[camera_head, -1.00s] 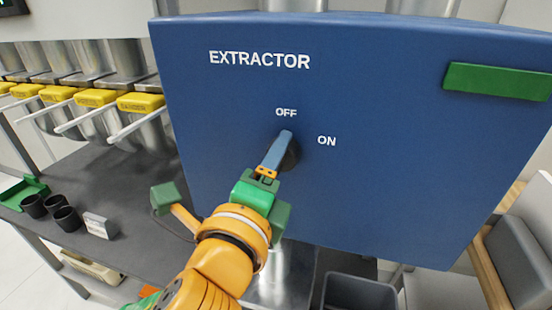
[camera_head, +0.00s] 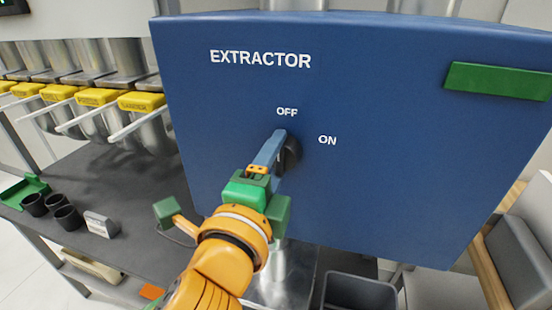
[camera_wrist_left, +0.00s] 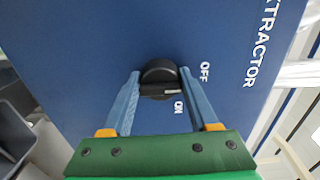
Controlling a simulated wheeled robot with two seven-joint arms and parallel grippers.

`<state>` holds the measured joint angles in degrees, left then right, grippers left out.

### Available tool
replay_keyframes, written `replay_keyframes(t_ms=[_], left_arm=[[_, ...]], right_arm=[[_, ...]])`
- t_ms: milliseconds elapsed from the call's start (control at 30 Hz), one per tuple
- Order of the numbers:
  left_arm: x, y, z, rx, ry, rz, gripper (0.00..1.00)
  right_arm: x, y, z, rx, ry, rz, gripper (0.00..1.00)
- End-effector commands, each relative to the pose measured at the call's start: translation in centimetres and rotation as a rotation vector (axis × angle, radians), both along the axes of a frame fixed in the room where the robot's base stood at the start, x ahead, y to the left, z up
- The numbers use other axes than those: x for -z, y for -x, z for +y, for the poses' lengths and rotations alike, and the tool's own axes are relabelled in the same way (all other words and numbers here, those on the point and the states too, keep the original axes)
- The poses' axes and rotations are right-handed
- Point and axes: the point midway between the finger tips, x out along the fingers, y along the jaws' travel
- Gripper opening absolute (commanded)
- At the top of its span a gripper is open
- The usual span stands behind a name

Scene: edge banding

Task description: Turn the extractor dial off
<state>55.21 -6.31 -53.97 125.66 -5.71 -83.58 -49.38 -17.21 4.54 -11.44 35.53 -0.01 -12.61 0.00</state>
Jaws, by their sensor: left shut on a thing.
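The black extractor dial (camera_head: 292,152) is on the front of the blue extractor panel, below the "OFF" label (camera_head: 287,112) and to the left of the "ON" label (camera_head: 327,140). My left gripper (camera_head: 279,136) is at the dial, and its blue fingers partly cover it in the head view. In the left wrist view, the fingers (camera_wrist_left: 160,82) stand on either side of the dial (camera_wrist_left: 158,72) and are shut on it. A white mark on the dial's bar lies on the side toward the labels, between "OFF" and "ON". My right gripper is not in view.
The blue panel (camera_head: 400,150) fills the middle and right, with a green plate (camera_head: 497,80) at upper right. At left, a dark bench (camera_head: 130,185) holds several black cups (camera_head: 67,217) and a small labelled block (camera_head: 101,224). A dark bin (camera_head: 358,292) stands below.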

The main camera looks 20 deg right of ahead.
Motion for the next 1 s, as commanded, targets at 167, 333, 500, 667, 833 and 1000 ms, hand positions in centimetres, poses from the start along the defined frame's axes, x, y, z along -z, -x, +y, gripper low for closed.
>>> replay_keyframes(t_ms=[167,333,500,667,833,1000], left_arm=[[-0.1,0.0,0.0,0.001,0.003,-0.003,0.76],[-0.1,0.0,0.0,0.000,0.001,-0.002,0.90],[0.0,0.1,0.0,0.000,0.001,-0.002,0.90],[0.2,2.2,1.4,0.003,0.003,-0.005,0.90],[0.4,5.0,3.2,0.004,0.006,-0.007,0.90],[0.1,5.9,3.9,0.001,0.002,-0.002,0.90]], right_arm=[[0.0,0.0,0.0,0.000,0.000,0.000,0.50],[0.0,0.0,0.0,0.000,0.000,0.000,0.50],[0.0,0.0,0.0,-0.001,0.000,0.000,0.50],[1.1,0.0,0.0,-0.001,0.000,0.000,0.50],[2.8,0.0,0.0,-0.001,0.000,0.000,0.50],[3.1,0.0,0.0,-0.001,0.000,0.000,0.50]])
